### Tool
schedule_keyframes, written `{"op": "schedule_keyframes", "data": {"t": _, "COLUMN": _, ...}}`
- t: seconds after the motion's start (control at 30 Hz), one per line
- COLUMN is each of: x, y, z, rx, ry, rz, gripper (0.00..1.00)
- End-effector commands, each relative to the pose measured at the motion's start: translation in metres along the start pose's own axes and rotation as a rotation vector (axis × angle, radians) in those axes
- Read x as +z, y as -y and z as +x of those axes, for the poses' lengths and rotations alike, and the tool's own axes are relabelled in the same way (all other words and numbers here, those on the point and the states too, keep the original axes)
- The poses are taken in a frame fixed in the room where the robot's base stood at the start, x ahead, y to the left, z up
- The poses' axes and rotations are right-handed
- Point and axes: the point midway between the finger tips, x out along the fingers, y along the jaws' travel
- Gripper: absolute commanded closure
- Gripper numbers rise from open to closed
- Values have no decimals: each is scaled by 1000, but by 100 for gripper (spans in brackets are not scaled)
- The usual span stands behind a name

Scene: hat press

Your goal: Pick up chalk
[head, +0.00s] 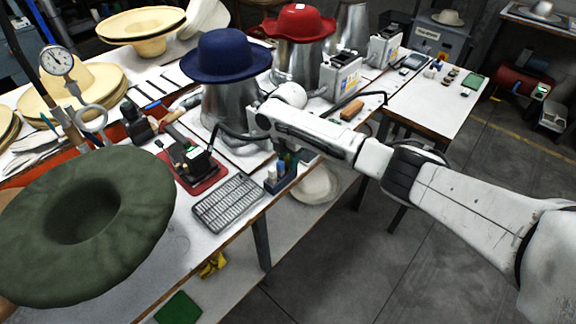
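I cannot pick out the chalk with certainty. A small blue holder (274,181) with upright items stands at the table's front edge, its contents too small to tell. My white arm reaches in from the right, over the front edge of the table, and ends in front of the metal form under the blue hat (226,55). My gripper's fingers do not show clearly at the arm's end. I cannot tell whether they are open or shut, or whether they hold anything.
A dark metal grate (228,203) lies left of the blue holder. A small device on a red base (207,184) stands behind it. A large green hat (85,228) fills the left front. A red hat (299,24) and a brown block (352,110) are farther back.

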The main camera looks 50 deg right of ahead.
Motion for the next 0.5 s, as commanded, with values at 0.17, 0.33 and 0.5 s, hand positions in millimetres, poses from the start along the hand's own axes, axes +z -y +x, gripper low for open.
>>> {"op": "schedule_keyframes", "data": {"t": 0.17, "x": 0, "y": 0, "z": 0, "rx": 0, "ry": 0, "rz": 0, "gripper": 80}}
{"op": "schedule_keyframes", "data": {"t": 0.33, "x": 0, "y": 0, "z": 0, "rx": 0, "ry": 0, "rz": 0, "gripper": 96}}
{"op": "schedule_keyframes", "data": {"t": 0.5, "x": 0, "y": 0, "z": 0, "rx": 0, "ry": 0, "rz": 0, "gripper": 100}}
